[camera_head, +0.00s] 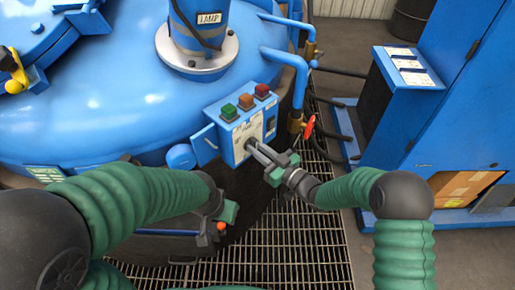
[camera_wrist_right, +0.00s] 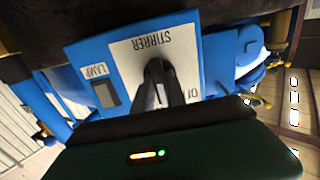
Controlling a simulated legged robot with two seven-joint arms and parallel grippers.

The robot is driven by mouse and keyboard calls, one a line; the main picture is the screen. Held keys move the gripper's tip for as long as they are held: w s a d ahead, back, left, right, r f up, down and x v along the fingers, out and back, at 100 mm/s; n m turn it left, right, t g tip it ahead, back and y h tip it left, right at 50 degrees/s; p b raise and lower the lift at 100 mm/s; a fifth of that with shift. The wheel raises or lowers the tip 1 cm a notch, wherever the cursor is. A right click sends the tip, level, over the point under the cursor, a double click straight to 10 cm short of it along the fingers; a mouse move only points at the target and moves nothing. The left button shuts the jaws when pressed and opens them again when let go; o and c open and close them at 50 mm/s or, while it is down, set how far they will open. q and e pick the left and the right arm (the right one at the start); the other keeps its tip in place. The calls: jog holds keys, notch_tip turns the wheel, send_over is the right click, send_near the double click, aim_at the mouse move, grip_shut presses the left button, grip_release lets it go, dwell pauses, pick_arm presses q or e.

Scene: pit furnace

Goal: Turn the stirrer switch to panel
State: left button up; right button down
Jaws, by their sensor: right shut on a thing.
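The stirrer switch panel is the white-labelled face of a blue control box (camera_head: 228,115) on the front of the blue vessel. In the right wrist view the white plate (camera_wrist_right: 126,58) reads STIRRER upside down, with part of another word at its edge. My right gripper (camera_head: 252,145) reaches the lower part of this face. In the wrist view its dark fingers (camera_wrist_right: 160,72) are shut on the stirrer switch, whose knob is mostly hidden between them, so its setting is unclear. My left gripper (camera_head: 222,214) is low, left of the box, apart from it; its fingers are not clear.
Green, orange and red buttons (camera_head: 246,101) sit on top of the box. A LAMP switch (camera_wrist_right: 105,94) is beside the stirrer plate. A red valve wheel (camera_head: 309,127) and blue pipes are close on the right. Below is grating (camera_head: 300,245); a blue cabinet (camera_head: 450,110) stands right.

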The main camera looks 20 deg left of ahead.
jog(key=c, duration=1.4)
grip_release()
jog(key=shift+o, duration=0.2)
jog(key=v, duration=1.7)
jog(key=shift+f, duration=0.2)
jog(key=shift+w, duration=0.1)
